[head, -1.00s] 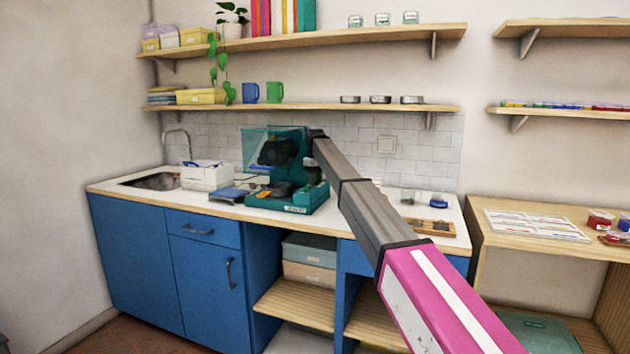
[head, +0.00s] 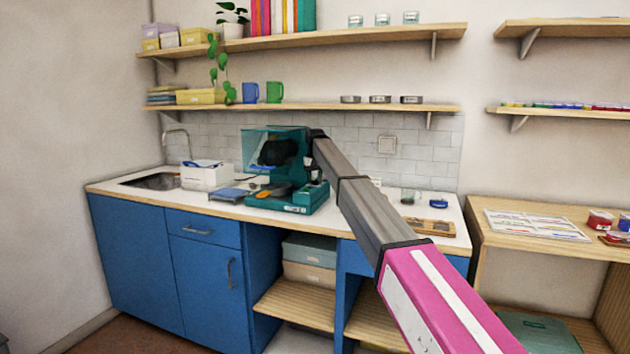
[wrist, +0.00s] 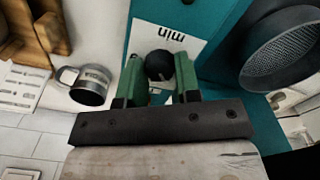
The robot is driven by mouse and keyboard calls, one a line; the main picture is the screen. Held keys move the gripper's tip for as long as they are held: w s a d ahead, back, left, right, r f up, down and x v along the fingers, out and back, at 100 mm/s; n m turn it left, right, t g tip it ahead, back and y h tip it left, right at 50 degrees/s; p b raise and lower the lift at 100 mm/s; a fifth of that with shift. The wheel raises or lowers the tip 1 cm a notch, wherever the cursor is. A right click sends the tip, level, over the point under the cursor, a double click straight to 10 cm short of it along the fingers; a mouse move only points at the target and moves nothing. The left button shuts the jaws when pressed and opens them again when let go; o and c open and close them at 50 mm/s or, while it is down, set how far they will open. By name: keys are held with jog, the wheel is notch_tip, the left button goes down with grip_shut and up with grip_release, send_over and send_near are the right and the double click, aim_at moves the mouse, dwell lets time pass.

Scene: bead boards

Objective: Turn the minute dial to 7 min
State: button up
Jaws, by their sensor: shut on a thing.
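The minute dial (wrist: 159,65) is a round black knob on a white plate marked "min" (wrist: 168,33), seen upside down in the wrist view. The plate is on a teal machine (head: 290,198) that stands on the counter in the head view. My gripper (wrist: 158,75) has its two green fingers on either side of the knob and is shut on it. The number scale is mostly hidden by the knob and fingers, so the setting cannot be read. In the head view my arm hides the dial and my gripper is dark against the machine.
A metal mug (wrist: 90,84) lies left of the gripper in the wrist view. A dark round perforated part (wrist: 283,48) is at the right. In the head view a white box (head: 206,176) stands left of the machine, and a wooden tray (head: 430,228) lies to its right.

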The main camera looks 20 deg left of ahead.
jog(key=m, duration=0.6)
jog(key=shift+m, duration=0.3)
dwell(0.4)
jog(key=o, duration=0.9)
jog(key=shift+r, duration=0.1)
notch_tip(320, 180, up, 11)
jog(key=shift+f, duration=0.2)
